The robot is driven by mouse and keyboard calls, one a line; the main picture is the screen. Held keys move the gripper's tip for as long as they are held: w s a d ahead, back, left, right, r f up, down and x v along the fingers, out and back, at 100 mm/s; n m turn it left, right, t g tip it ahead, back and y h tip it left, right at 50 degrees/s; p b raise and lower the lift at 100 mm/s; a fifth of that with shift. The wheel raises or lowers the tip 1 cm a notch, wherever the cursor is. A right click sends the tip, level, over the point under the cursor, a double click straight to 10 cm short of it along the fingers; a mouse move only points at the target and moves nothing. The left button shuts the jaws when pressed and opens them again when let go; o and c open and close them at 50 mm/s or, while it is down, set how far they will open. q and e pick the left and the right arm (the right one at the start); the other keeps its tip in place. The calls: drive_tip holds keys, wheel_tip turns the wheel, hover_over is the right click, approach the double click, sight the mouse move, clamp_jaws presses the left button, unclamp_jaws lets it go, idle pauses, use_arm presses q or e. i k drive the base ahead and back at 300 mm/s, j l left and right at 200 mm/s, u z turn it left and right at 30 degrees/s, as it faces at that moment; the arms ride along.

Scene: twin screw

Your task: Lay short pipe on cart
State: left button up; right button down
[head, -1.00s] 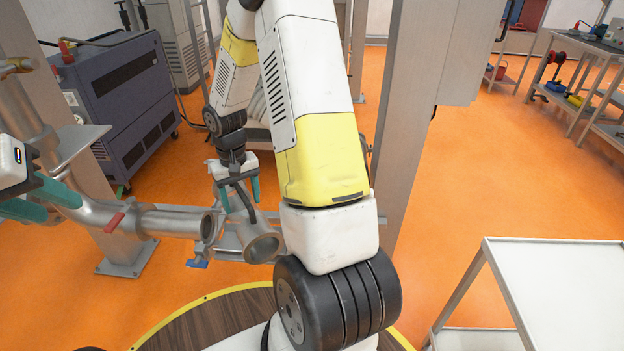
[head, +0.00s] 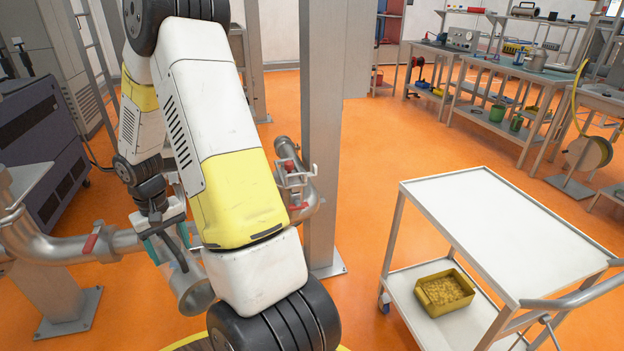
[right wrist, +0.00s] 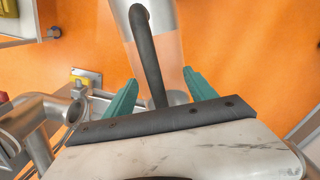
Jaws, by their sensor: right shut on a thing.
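The short pipe (head: 193,292) is a grey metal piece with a flared open end, low at left of centre in the head view. My right gripper (head: 172,248) is shut on it, with the pipe hanging tilted below the fingers. In the right wrist view the pipe (right wrist: 150,50) lies between the teal fingers (right wrist: 160,95), with a dark curved bar in front of it. The cart (head: 500,230) has a bare white top and stands at right, well apart from the gripper. My left gripper is out of view.
Fixed pipework (head: 60,248) with a red-handled clamp runs at left, close to my right gripper. A grey column (head: 333,130) stands between the gripper and the cart. A yellow bin (head: 445,292) is on the cart's lower shelf. Workbenches (head: 500,90) are at the back right.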

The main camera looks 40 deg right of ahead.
sight(494, 216)
drive_tip(key=z, duration=1.55)
